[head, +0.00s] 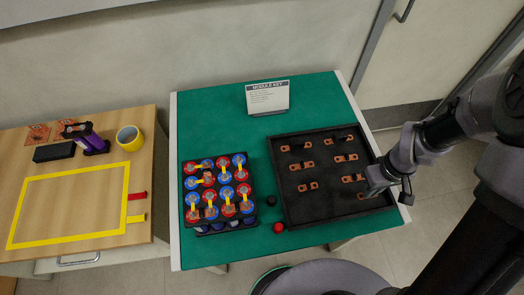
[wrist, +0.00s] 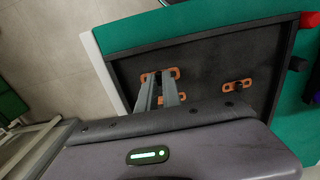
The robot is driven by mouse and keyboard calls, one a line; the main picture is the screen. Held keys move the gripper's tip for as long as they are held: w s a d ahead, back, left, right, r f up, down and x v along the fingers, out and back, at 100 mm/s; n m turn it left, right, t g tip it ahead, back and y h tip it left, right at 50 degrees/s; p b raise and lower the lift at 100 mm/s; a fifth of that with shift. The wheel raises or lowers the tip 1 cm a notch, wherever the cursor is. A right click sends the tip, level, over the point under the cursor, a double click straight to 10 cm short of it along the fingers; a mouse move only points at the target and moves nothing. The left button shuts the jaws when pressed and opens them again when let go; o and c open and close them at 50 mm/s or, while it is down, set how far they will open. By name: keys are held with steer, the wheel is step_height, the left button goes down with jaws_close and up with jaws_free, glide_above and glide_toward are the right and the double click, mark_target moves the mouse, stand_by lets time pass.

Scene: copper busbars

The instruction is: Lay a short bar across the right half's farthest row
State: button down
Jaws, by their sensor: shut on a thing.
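The battery module (head: 217,190) has red and blue round cells, with several copper bars across some of them. The right half's farthest row (head: 231,161) shows a red cell beside a blue one, and I make out no bar across it. My gripper (head: 372,190) is low over the near right of the black tray, shut on a copper bar (head: 362,196). In the wrist view my gripper (wrist: 159,78) has its two fingers around that copper bar (wrist: 174,72); the fingers partly hide it. I cannot tell whether the bar touches the tray floor.
The black tray (head: 330,208) holds several other copper bars. A sign (head: 268,97) stands at the back of the green table (head: 205,120). A wooden table (head: 140,170) holds tape.

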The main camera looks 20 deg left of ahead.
steer(key=shift+f, duration=0.1)
steer(key=a+r+p, duration=0.3)
steer(key=a+r, duration=0.1)
steer(key=a, duration=0.7)
steer(key=a+r+p, duration=0.3)
steer(key=a+r, duration=0.2)
steer(key=a, duration=0.5)
steer(key=s+a+r+p, duration=0.1)
steer(key=s+a+r, duration=0.1)
steer(key=a, duration=0.3)
steer(key=s+a+r+p, duration=0.1)
steer(key=s+a+r, duration=0.1)
steer(key=s+a, duration=0.3)
steer(key=s+a+r+p, duration=0.1)
steer(key=s+a+r, duration=0.1)
steer(key=a, duration=0.3)
steer(key=shift+s+a+r+p, duration=0.2)
steer(key=shift+s+a+p, duration=0.15)
steer(key=shift+s, duration=0.4)
steer(key=shift+s+a+f, duration=0.1)
steer(key=shift+s+a, duration=0.1)
step_height(320, 180, down, 4)
steer(key=b, duration=0.3)
steer(key=shift+f+b, duration=0.8)
steer(key=shift+b, duration=0.05)
